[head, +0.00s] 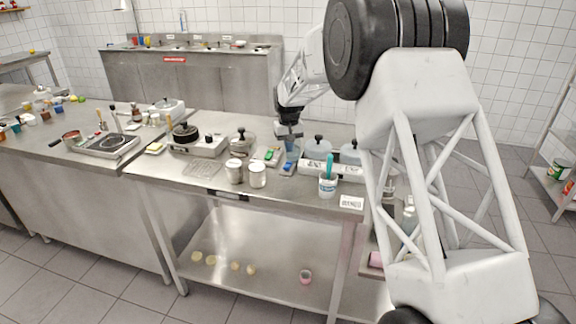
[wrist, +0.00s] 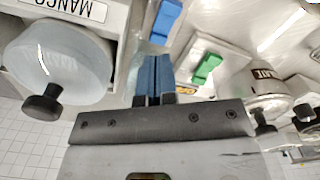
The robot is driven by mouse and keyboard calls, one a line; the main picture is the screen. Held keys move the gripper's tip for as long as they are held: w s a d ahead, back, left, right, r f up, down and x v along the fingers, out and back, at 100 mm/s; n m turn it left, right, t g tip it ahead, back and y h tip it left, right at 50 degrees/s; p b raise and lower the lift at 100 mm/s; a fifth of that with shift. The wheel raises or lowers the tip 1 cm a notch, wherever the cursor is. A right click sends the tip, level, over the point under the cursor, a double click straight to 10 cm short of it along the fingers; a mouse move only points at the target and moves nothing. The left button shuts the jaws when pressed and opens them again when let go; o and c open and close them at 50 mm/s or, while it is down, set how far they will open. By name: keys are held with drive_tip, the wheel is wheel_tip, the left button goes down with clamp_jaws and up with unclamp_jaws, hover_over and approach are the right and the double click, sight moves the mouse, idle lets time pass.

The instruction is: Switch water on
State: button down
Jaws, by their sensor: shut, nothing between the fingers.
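My gripper (head: 291,147) reaches down over the middle table; its blue fingers (wrist: 155,62) are together with nothing between them. A blue lever-like piece (head: 288,168) lies just in front of the fingertips in the head view. In the wrist view the blue piece (wrist: 166,20) is just beyond the fingertips; I cannot tell whether they touch. A green piece on a pale plate (head: 270,155) is beside it, and also shows in the wrist view (wrist: 207,68). No writing on either piece is readable, so I cannot tell which one is for water.
A white unit with grey-lidded containers (head: 318,147) stands right of the gripper. A cup with a teal tool (head: 327,186) stands in front of it. Two lidded tins (head: 257,179) and a dark-topped pot (head: 242,142) are to the left. A steel counter (head: 190,80) lines the back wall.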

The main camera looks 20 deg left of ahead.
drive_tip(key=shift+r, duration=1.1)
drive_tip(key=s+d+r+m, duration=0.1)
drive_tip(key=s+d+r, duration=0.55)
drive_tip(key=d, duration=0.25)
drive_tip(key=s+d+r+m+t, duration=0.1)
drive_tip(key=s+d+r, duration=0.4)
drive_tip(key=s+d, duration=0.35)
drive_tip(key=s+d+r+m, duration=0.1)
drive_tip(key=s+d+r, duration=0.5)
drive_tip(key=d, duration=0.4)
drive_tip(key=s+d+f+m, duration=0.1)
drive_tip(key=s+d, duration=0.4)
drive_tip(key=s, duration=0.7)
drive_tip(key=s+d+f+m+t, duration=0.1)
drive_tip(key=s+d+f, duration=0.2)
drive_tip(key=s, duration=0.9)
drive_tip(key=s+d+f+m, duration=0.1)
drive_tip(key=s+d, duration=0.7)
drive_tip(key=s, duration=0.4)
drive_tip(key=shift+f+t, duration=0.3)
drive_tip(key=shift+f, duration=0.1)
